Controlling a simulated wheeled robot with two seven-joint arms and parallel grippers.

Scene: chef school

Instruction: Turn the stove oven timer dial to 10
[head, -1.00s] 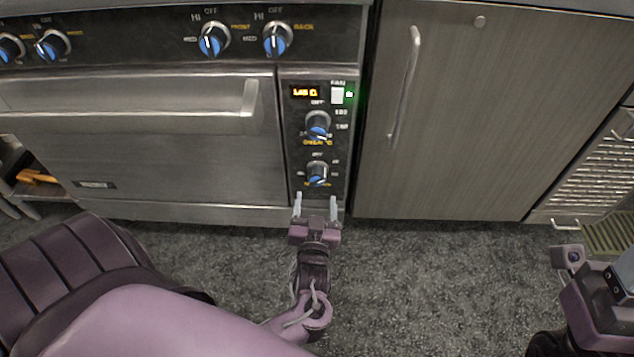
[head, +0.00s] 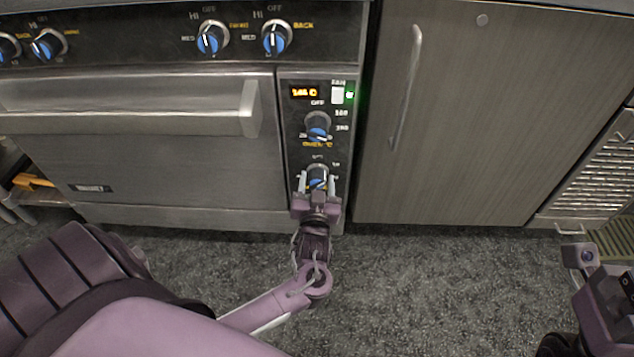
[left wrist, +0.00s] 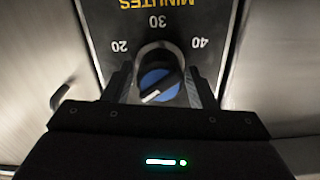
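The oven timer dial (head: 317,175) is the lower knob on the stove's right-hand control panel (head: 293,150). It is a dark knob with a blue face, and in the left wrist view the dial (left wrist: 158,80) shows a white pointer line. The printed marks 20, 30, 40 and the word MINUTES (left wrist: 160,3) appear upside down there. My left gripper (head: 317,183) is open, its fingers on either side of the dial; in the left wrist view the gripper (left wrist: 160,88) shows gaps between fingers and knob. My right gripper (head: 583,258) is only partly in view at the right edge.
The oven temperature dial (head: 318,127) is just above, under a lit display (head: 304,92) and a fan switch (head: 337,95). The oven door handle (head: 130,120) juts out to the left. A grey cabinet door (head: 470,130) stands to the right. The floor (head: 430,290) in front is clear.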

